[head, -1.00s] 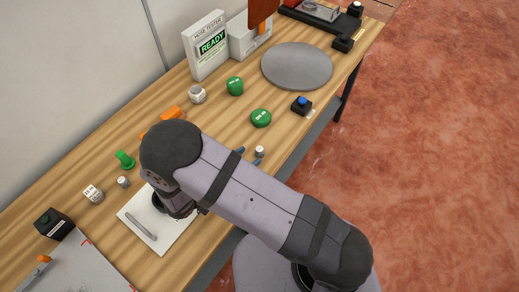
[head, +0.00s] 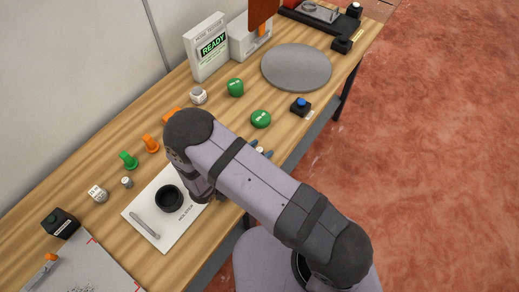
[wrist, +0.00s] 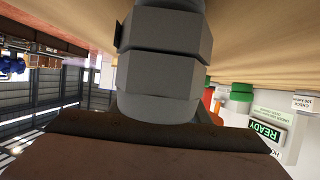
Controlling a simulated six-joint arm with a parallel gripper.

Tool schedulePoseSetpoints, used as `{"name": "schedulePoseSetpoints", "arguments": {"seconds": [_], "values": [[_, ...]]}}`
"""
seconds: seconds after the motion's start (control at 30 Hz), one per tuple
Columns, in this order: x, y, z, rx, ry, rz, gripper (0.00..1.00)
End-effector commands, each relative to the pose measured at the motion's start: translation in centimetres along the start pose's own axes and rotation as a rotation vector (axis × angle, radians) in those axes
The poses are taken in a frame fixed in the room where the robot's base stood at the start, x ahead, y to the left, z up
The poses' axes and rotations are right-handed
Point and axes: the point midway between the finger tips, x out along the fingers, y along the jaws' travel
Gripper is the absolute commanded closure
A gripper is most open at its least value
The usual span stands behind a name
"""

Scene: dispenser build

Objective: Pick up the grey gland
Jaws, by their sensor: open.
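The grey gland (wrist: 165,55) fills the top middle of the wrist view, very close to the camera. It has stacked hexagonal sections and a rounded end. In the head view only a small pale part of the gland (head: 260,150) shows past my forearm, near the table's front edge. My gripper (head: 261,148) is open there, with bluish fingertips partly showing beside the gland. The arm hides most of the gripper, and I cannot tell whether the fingers touch the gland.
A white plate (head: 150,233) with a black ring (head: 169,198) lies left of my arm. A green button-like disc (head: 261,119), a blue-topped switch (head: 301,106) and a grey round plate (head: 297,55) stand beyond. The tester reading READY (head: 207,47) is at the back.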

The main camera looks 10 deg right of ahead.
Motion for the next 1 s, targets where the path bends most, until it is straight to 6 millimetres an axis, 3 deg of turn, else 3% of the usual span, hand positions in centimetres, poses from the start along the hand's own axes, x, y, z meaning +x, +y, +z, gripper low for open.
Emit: {"name": "schedulePoseSetpoints", "arguments": {"seconds": [0.33,0.5,1.0], "values": [[0.61,-0.04,0.05,0.001,0.0,-0.001,0.6],[0.59,-0.04,0.04,0.0,0.0,-0.001,1.0],[0.49,-0.06,-0.2,0.001,0.0,-0.002,1.0]]}}
